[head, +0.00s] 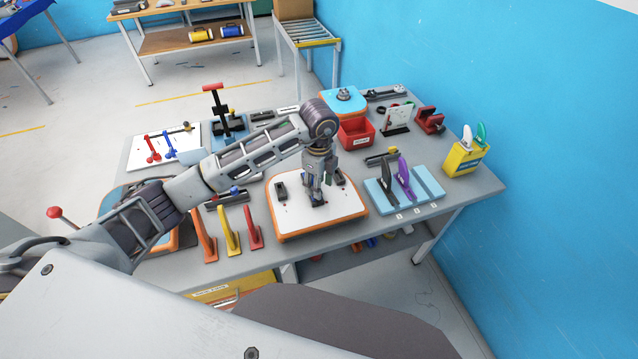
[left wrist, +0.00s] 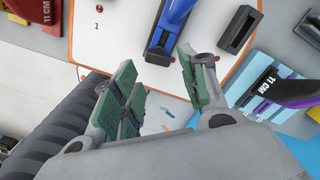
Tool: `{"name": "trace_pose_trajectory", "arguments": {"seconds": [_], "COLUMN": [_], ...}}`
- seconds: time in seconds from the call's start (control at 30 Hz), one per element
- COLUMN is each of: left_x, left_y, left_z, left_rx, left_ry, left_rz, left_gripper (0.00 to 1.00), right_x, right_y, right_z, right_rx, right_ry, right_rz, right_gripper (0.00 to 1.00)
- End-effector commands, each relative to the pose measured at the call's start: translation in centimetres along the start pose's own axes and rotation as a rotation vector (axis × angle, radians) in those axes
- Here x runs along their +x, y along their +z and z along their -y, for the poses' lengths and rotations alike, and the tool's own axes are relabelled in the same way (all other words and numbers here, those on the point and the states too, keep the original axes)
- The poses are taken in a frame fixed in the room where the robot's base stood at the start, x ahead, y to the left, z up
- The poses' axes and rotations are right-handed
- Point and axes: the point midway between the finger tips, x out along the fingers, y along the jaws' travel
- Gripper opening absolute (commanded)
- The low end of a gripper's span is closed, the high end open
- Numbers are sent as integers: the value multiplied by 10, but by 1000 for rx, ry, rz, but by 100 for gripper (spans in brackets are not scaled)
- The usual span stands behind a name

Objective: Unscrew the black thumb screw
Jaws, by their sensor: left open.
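A white board with an orange rim (head: 290,222) lies on the table and bears black fittings. My left gripper (head: 316,190) points down over its middle. In the left wrist view the gripper (left wrist: 157,62) is open, its green-padded fingers apart with nothing seen between them. A blue upright piece on a black base (left wrist: 159,50) stands on the board just beyond the fingertips. A black block (head: 281,190) sits at the board's left, and a black bracket (left wrist: 238,30) shows in the left wrist view. I cannot make out which part is the black thumb screw. My right gripper is not in view.
Orange, yellow and red handles (head: 231,232) stand left of the board. A light blue board (head: 386,204) with a purple piece (head: 406,175) stands right. A red bin (head: 356,133) is behind, with a yellow box (head: 462,158) at far right. The table's front edge is close.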

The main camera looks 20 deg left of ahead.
Motion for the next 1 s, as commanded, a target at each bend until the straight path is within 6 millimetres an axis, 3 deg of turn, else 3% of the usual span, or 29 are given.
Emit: {"name": "trace_pose_trajectory", "arguments": {"seconds": [0.33,1.0], "left_x": [0,0], "left_y": [0,0], "left_z": [0,-3], "left_rx": [26,349], "left_ry": [-1,0], "left_rz": [0,-1], "left_gripper": [43,43], "right_x": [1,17], "right_y": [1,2], "right_z": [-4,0], "right_rx": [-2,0], "right_ry": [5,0], "right_rz": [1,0], "right_gripper": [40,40]}}
